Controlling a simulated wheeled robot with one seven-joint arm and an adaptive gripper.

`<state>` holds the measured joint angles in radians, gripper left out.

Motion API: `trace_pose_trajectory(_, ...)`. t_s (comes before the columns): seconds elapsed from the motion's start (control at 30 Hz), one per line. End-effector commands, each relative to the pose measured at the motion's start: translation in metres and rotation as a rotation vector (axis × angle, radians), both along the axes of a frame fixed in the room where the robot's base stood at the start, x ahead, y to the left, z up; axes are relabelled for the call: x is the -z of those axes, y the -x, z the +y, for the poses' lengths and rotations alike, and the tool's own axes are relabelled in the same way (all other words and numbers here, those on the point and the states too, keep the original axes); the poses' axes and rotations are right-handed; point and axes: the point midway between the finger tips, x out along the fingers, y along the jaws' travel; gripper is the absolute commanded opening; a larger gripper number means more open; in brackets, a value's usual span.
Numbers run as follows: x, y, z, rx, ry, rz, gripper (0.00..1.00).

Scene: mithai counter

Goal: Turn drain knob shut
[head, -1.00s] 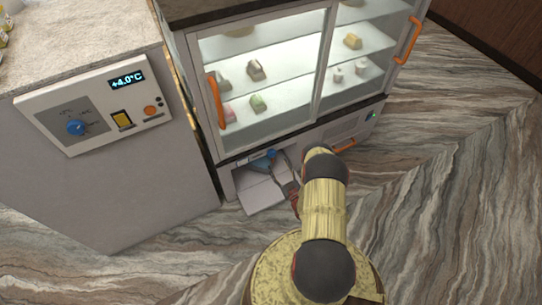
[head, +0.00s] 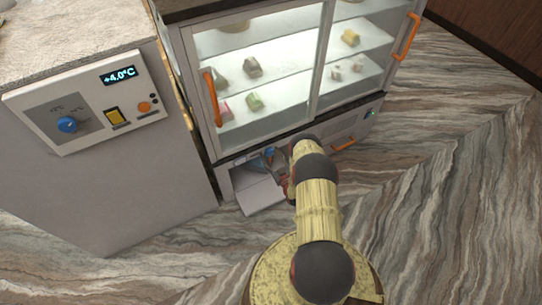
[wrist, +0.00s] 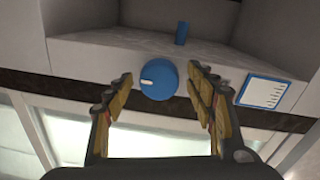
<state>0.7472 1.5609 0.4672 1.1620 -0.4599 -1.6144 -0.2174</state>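A round blue knob (wrist: 158,80) with a white mark on its face sits on a pale housing in the wrist view. My gripper (wrist: 159,73) is open, with one finger on each side of the knob. Gaps show between the fingertips and the knob, and I cannot tell any contact. A small blue peg (wrist: 182,33) stands on the housing beyond the knob. In the head view, a bit of blue (head: 269,153) shows inside the open lower compartment (head: 257,194) of the display case. My arm partly hides that spot.
The glass display case (head: 265,122) holds several sweets and has orange handles. A control panel (head: 90,100) with its own blue dial (head: 67,124) is on the counter at left. A white scale label (wrist: 263,92) is right of the knob. The floor at right is clear.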

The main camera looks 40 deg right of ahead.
Motion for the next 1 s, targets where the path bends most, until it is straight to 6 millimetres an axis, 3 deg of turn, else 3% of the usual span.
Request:
trace_pose_trajectory(0.7, 0.0002, 0.0003, 0.0001, 0.0, 0.0, 0.0, 0.13)
trace_pose_trajectory(1.0, 0.0001, 0.0002, 0.0, 0.0, 0.034, 0.008, 0.13)
